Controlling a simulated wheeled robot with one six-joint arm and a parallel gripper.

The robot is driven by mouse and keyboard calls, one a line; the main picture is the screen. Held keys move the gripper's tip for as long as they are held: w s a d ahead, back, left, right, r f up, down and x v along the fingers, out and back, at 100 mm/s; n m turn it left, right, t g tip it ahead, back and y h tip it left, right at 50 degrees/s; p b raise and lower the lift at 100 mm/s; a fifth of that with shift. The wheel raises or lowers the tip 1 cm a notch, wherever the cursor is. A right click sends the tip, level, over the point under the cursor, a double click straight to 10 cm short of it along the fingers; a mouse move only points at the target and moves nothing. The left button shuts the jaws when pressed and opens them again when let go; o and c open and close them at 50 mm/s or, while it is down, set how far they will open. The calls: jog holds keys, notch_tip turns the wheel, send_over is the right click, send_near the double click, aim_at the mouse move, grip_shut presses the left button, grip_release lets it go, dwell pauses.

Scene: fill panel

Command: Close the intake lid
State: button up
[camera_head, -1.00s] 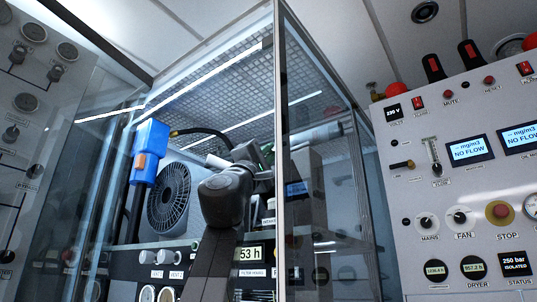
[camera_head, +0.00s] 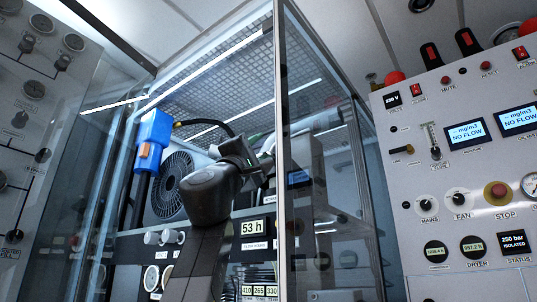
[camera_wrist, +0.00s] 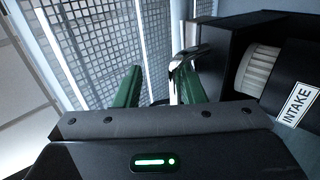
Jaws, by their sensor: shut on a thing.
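In the wrist view, the black intake housing (camera_wrist: 222,60) stands at the right with a white "INTAKE" label (camera_wrist: 295,105). A pale pleated filter (camera_wrist: 258,70) shows inside its dark opening. A shiny curved metal handle (camera_wrist: 175,62) lies at the right one of my gripper's green fingers (camera_wrist: 158,85). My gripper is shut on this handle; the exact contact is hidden. In the head view, my gripper (camera_head: 266,150) is inside the glass cabinet, partly hidden by my arm and the cabinet post.
A glass cabinet post (camera_head: 280,150) stands just right of my arm. A blue box (camera_head: 153,130) and a round fan (camera_head: 172,185) are to the left. A control panel (camera_head: 460,190) with knobs and screens fills the right side. A mesh ceiling (camera_head: 225,80) is above.

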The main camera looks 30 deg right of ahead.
jog(key=r+b+v, duration=0.1)
jog(key=b+v, duration=0.2)
jog(key=v, duration=0.4)
jog(key=shift+s+a, duration=0.4)
jog(key=shift+a, duration=0.05)
jog(key=shift+f, duration=0.15)
jog(key=shift+p+x, duration=2.65)
jog(key=shift+x, duration=1.75)
jog(key=shift+a, duration=0.15)
